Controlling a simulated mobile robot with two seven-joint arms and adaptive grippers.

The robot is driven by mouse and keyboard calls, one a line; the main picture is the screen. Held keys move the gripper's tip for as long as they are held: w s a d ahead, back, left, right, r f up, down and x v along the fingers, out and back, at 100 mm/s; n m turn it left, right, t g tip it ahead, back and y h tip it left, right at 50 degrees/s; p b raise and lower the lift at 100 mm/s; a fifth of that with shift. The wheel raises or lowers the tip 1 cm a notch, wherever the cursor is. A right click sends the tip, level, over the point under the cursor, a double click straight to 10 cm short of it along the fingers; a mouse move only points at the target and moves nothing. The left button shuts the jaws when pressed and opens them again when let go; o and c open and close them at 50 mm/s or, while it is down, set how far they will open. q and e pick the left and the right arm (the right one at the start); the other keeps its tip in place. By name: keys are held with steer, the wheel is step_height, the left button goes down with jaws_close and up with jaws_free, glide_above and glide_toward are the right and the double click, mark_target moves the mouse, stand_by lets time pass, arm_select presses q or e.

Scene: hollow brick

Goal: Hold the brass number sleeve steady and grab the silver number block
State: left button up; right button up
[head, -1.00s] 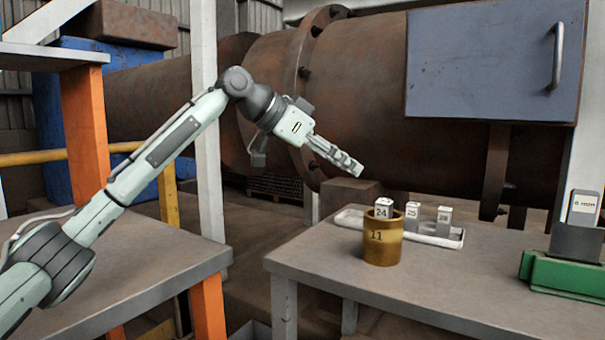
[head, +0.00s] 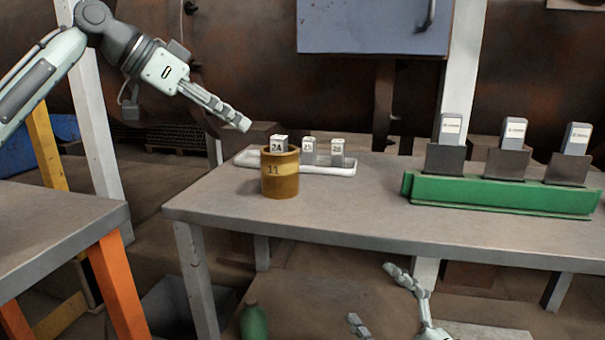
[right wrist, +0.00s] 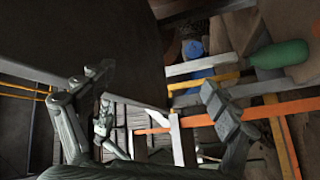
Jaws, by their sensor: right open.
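The brass number sleeve (head: 280,182), marked 11, stands upright near the left end of the grey table. A silver number block (head: 279,144), which seems to read 24, pokes out of its top; its lower part is hidden inside. My left gripper (head: 240,122) hangs above and left of the sleeve, apart from it, seen side-on; I cannot tell whether its fingers are open. My right gripper (head: 376,298) is low in front of the table's front edge, its fingers wide apart and empty. It also shows in the right wrist view (right wrist: 155,88).
Two more silver blocks, one (head: 309,150) and another (head: 337,152), stand on a white tray (head: 347,168) behind the sleeve. A green rack (head: 480,194) holding three labelled pieces stands at the right. The table's middle is clear. A green bottle (head: 253,322) is below.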

mark_target(291, 171)
steer(key=s+a+r+n+g+y, duration=0.2)
steer(key=s+a+n+g+y, duration=0.45)
steer(key=a+n+y, duration=0.45)
steer(key=w+a+r+n+g+y, duration=0.1)
steer(key=w+r+n+g, duration=0.15)
steer(key=r, duration=1.45)
steer(key=w+a+r+n+g+y, duration=0.15)
steer(key=r+n+g, duration=0.25)
steer(key=r, duration=1.3)
steer(key=w+a+f+n+t+h, duration=0.25)
steer(key=w+f+n+h, duration=0.3)
steer(key=f, duration=0.35)
steer(key=w+d+f+n+t+h, duration=0.1)
steer(key=w+f+h, duration=0.1)
steer(key=w, duration=0.1)
steer(key=w+d+f+n+t+h, duration=0.1)
steer(key=w+d+f+h, duration=0.1)
steer(key=w+f, duration=0.1)
steer(key=w+d+f+n+t+h, duration=0.1)
steer(key=w+f+h, duration=0.2)
steer(key=w, duration=0.1)
steer(key=shift+d+n, duration=0.25)
steer(key=shift+n, duration=0.05)
steer(key=shift+w+d+f+h, duration=0.15)
steer(key=shift+w+f+h, duration=0.1)
steer(key=shift+h, duration=0.15)
steer(key=shift+w+f, duration=0.15)
steer(key=shift+w, duration=0.15)
steer(key=x, duration=0.7)
